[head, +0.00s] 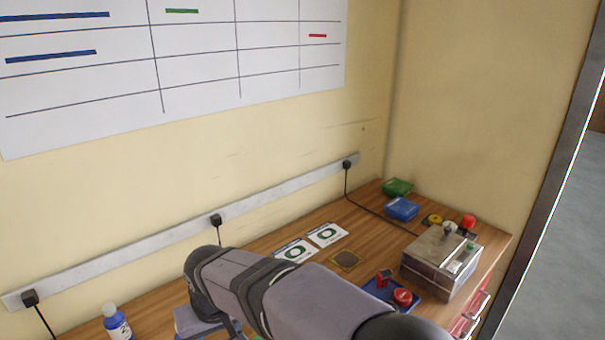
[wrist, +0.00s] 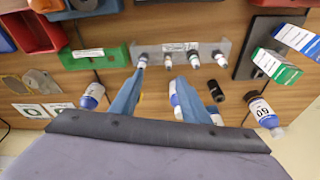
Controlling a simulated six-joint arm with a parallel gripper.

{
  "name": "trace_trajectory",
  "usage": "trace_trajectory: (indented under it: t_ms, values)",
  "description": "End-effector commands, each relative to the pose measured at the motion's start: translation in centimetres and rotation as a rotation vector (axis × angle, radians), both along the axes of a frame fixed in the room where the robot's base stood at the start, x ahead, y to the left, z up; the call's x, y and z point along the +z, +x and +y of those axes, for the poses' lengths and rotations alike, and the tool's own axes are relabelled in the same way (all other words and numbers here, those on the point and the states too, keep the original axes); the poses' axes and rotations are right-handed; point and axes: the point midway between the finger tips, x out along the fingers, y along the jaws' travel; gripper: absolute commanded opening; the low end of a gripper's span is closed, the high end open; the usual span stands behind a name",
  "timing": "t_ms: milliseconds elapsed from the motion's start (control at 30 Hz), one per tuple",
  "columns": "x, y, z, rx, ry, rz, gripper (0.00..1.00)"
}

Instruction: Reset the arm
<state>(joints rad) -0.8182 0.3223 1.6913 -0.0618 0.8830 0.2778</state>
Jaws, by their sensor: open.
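In the wrist view my gripper (wrist: 161,76) is open, with its two blue fingers apart and nothing held between them. It hangs over the wooden bench. A grey rack (wrist: 222,52) with several small fittings in a row lies just beyond the fingertips. A white and blue bottle (wrist: 174,96) is partly hidden by the right finger.
A green holder (wrist: 112,57) and red bins (wrist: 40,32) lie left of the rack; a blue box (wrist: 297,38), green box (wrist: 275,66) and labelled bottle (wrist: 264,112) are right. The head view shows a metal box (head: 430,265) and blue tray (head: 375,291) near the bench's right end.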

Motion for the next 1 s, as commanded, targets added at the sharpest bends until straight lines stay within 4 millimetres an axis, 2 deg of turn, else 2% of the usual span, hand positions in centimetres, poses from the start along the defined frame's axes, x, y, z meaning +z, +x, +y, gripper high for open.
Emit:
trace_trajectory:
  t_ms: [33,100,200,267,400,500,600,700,800,1000]
  values:
    - [0.3,0.4,-3.9,-0.063,-0.012,0.030,0.42]
    - [0.1,0.2,-8.7,-0.135,-0.024,0.076,0.42]
    - [-0.4,-1.2,-14.5,-0.231,-0.033,0.139,0.42]
    - [-1.0,-2.2,-17.6,-0.283,-0.035,0.169,0.42]
    - [-4.1,-4.3,-24.2,-0.387,-0.055,0.193,0.42]
    - [-6.0,-6.3,-28.3,-0.456,-0.068,0.207,0.42]
    - [-7.5,-8.5,-31.2,-0.510,-0.076,0.221,0.42]
    - [-8.5,-10.2,-32.9,-0.544,-0.082,0.230,0.42]
    - [-9.0,-11.2,-33.8,-0.562,-0.085,0.236,0.42]
    - [-9.2,-11.5,-34.1,-0.567,-0.086,0.238,0.42]
